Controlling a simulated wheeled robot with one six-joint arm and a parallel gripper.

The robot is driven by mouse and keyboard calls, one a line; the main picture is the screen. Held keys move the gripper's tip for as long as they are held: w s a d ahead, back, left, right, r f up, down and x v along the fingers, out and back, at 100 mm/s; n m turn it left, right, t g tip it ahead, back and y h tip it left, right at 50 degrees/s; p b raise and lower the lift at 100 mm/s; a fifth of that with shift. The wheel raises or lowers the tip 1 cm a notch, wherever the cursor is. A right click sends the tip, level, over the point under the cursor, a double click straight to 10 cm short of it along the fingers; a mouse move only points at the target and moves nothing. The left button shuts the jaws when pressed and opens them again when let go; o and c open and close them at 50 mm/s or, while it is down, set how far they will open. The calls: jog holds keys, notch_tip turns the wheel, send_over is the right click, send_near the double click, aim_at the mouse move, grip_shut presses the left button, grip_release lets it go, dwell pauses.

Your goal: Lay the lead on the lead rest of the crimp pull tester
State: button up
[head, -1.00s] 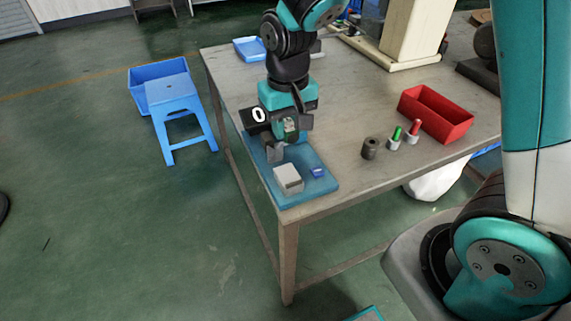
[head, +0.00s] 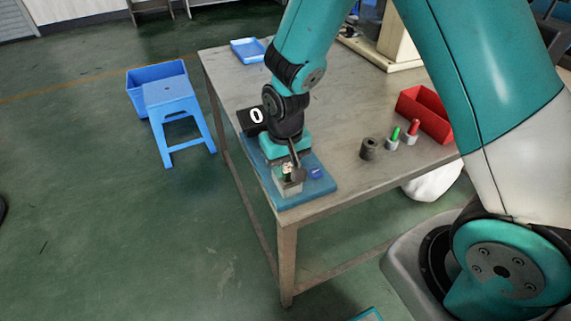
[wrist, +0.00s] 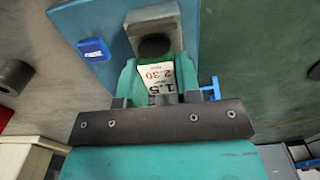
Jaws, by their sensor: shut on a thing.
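The crimp pull tester has a blue base plate (head: 323,187), a dark box showing 0 (head: 251,119) and a pale block (head: 288,188) near the table's front corner. I cannot tell which part is the lead rest. In the head view my gripper is low over the block. Contact is unclear; the wire is hidden.
A small blue block (head: 316,173) lies on the plate. A dark cylinder (head: 369,149), green-topped (head: 393,140) and red-topped (head: 411,135) pieces and a red bin (head: 425,112) stand to the right. A blue stool (head: 171,97) is on the floor at left.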

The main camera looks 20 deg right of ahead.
jog(key=shift+f, duration=0.2)
jog(key=o, duration=0.9)
jog(key=shift+r, duration=0.55)
notch_tip(320, 180, up, 11)
jog(key=s+a+r+n+y, duration=0.1)
jog(key=s+r+n, duration=0.1)
jog(key=s, duration=0.4)
jog(key=s+a+r+n+y, duration=0.1)
jog(key=s+a+r+n, duration=0.1)
jog(key=s+r, duration=0.3)
jog(key=s+a+r+n+y, duration=0.1)
jog(key=s+r+n+y, duration=0.1)
jog(key=s, duration=0.5)
jog(key=shift+s+a+r+n, duration=0.15)
jog(key=shift+r+n, duration=0.15)
jog(key=shift+r, duration=0.25)
jog(key=shift+s+a+r+n, duration=0.15)
jog(key=shift+r+n, duration=0.15)
jog(key=shift+r, duration=0.2)
